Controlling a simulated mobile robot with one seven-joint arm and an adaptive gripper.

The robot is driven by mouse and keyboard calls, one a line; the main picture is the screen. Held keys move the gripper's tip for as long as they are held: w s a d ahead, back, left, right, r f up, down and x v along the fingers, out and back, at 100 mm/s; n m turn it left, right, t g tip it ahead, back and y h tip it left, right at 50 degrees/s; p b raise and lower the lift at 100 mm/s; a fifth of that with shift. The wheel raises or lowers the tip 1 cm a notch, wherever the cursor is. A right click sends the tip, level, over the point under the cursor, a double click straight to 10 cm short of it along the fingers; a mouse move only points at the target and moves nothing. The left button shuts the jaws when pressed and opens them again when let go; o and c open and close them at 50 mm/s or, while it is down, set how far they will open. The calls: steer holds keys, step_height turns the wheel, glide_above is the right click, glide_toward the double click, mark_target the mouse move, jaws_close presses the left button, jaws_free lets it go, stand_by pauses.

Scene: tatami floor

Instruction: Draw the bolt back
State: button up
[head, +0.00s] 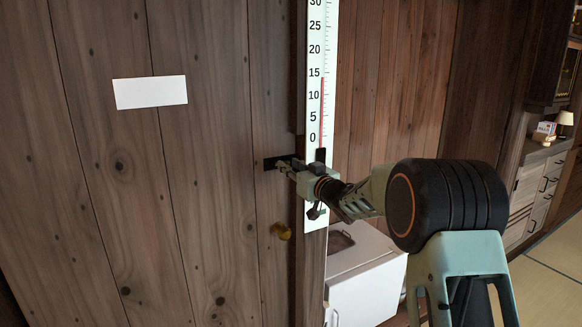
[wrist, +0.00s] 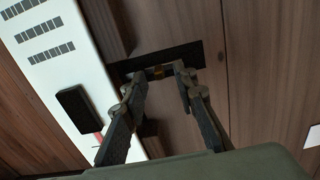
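The bolt's dark plate (head: 270,164) is on the edge of the wooden door, above the round brass knob (head: 282,231). In the wrist view the dark plate (wrist: 186,54) runs across the door edge, and a small brass-coloured piece of the bolt (wrist: 157,72) shows on it. My gripper (head: 285,167) is at the plate. In the wrist view my gripper (wrist: 159,76) has its fingers apart, one on each side of the brass piece, with gaps visible. Much of the bolt is hidden behind the fingers, and I cannot tell its full extent.
A tall white thermometer strip (head: 318,95) with a black block (head: 321,156) stands right beside the bolt, close to my gripper. A white box (head: 365,278) is below. A blank white label (head: 150,92) is on the door (head: 100,200). Drawers (head: 530,185) stand far right.

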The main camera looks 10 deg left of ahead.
steer(key=shift+c, duration=0.6)
jaws_close()
steer(key=shift+s+a+b, duration=0.45)
steer(key=shift+a+b, duration=0.1)
steer(key=shift+a, duration=0.2)
steer(key=shift+o, duration=0.6)
jaws_free()
steer(key=shift+s+a, duration=0.1)
